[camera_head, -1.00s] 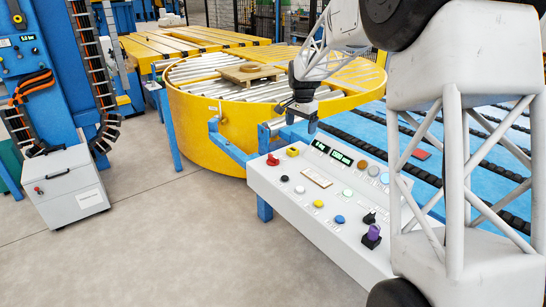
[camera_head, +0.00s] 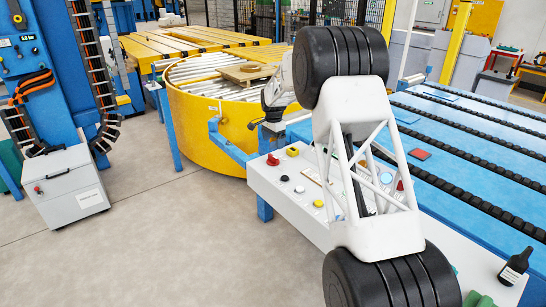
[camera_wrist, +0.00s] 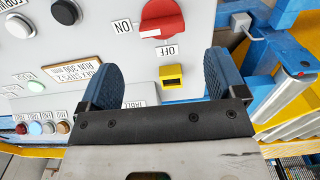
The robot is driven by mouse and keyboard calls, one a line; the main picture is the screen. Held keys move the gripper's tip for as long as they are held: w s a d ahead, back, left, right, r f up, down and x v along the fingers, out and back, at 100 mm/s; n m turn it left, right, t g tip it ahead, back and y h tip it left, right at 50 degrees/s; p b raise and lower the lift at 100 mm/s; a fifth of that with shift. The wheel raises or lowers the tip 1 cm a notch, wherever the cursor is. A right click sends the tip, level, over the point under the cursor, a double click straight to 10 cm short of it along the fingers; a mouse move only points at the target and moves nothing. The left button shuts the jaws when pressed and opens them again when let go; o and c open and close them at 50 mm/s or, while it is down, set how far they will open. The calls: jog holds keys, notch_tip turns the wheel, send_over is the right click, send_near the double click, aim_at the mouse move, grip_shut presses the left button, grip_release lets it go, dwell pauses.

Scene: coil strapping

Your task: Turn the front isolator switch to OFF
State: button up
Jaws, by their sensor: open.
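In the head view the red switch (camera_head: 272,160) is at the far left corner of the console. My gripper (camera_wrist: 160,80) is open and empty, its two blue-padded fingers below the switch in the wrist view and apart from it.
A yellow block (camera_wrist: 171,75) with a dark slot lies between the fingers in the wrist view. A black button (camera_wrist: 66,12) is left of the switch. A blue frame and roller (camera_wrist: 285,95) are to the right. The yellow turntable (camera_head: 205,120) stands behind the console (camera_head: 300,215).

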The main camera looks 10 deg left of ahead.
aim_at(273, 156)
jog(key=shift+w+a+f, duration=0.1)
jog(key=shift+a+f, duration=0.05)
dwell(0.3)
jog(key=shift+f, duration=3.9)
jog(key=c, duration=0.9)
